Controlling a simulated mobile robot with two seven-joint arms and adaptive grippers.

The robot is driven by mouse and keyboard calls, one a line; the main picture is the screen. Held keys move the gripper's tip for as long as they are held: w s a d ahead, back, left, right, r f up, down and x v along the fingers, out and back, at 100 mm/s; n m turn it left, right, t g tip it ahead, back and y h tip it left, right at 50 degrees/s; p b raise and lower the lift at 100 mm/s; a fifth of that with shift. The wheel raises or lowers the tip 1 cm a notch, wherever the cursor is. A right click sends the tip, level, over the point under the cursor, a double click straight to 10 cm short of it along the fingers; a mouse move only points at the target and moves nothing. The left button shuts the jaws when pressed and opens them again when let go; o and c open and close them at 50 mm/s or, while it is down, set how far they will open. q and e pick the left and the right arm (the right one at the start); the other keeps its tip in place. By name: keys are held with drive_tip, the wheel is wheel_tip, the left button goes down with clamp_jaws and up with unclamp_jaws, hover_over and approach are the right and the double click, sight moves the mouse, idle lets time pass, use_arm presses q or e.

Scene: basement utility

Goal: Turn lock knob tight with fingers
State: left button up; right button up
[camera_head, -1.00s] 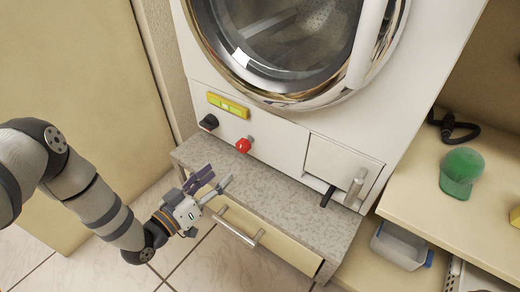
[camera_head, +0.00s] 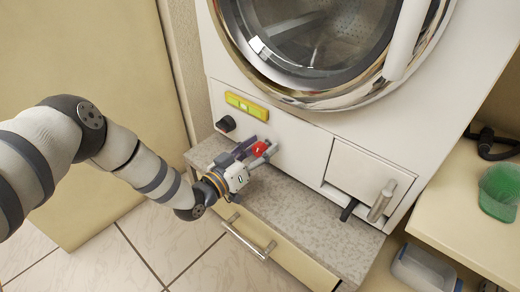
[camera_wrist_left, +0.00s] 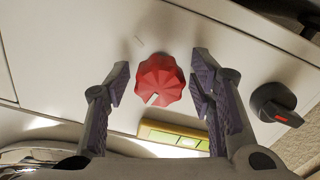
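The red lock knob (camera_head: 259,148) is on the lower front of the white washing machine. It has a lobed rim and a small white mark, clear in the left wrist view (camera_wrist_left: 161,80). My left gripper (camera_head: 256,150) is open, with one finger on each side of the knob. In the left wrist view the two fingers (camera_wrist_left: 159,90) stand apart from the knob, with a gap on both sides. My right gripper is not in view.
A black knob (camera_head: 226,124) and a yellow-green level (camera_head: 247,107) are near the red knob. A grey speckled ledge (camera_head: 300,207) with a drawer handle (camera_head: 248,240) lies below. A small hatch (camera_head: 357,172) with a grey handle is to the right.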

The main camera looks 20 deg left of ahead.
use_arm(q)
drive_tip(key=c, duration=0.9)
drive_tip(key=shift+r+m+p, duration=0.1)
drive_tip(key=shift+m+p, duration=0.25)
drive_tip(key=shift+m, duration=0.05)
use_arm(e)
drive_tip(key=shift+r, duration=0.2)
use_arm(q)
drive_tip(key=m+p, duration=0.2)
drive_tip(key=m, duration=0.2)
drive_tip(key=shift+d, duration=0.1)
drive_tip(key=m+p, duration=0.1)
drive_tip(key=m, duration=0.2)
drive_tip(key=shift+m+p, duration=0.3)
drive_tip(key=m+p, duration=0.1)
drive_tip(key=m, duration=0.5)
drive_tip(key=shift+s+p, duration=0.1)
drive_tip(key=shift+p, duration=0.2)
drive_tip(key=m, duration=0.4)
drive_tip(key=shift+f, duration=0.2)
drive_tip(key=shift+m+p, duration=0.35)
drive_tip(key=shift+m, duration=0.95)
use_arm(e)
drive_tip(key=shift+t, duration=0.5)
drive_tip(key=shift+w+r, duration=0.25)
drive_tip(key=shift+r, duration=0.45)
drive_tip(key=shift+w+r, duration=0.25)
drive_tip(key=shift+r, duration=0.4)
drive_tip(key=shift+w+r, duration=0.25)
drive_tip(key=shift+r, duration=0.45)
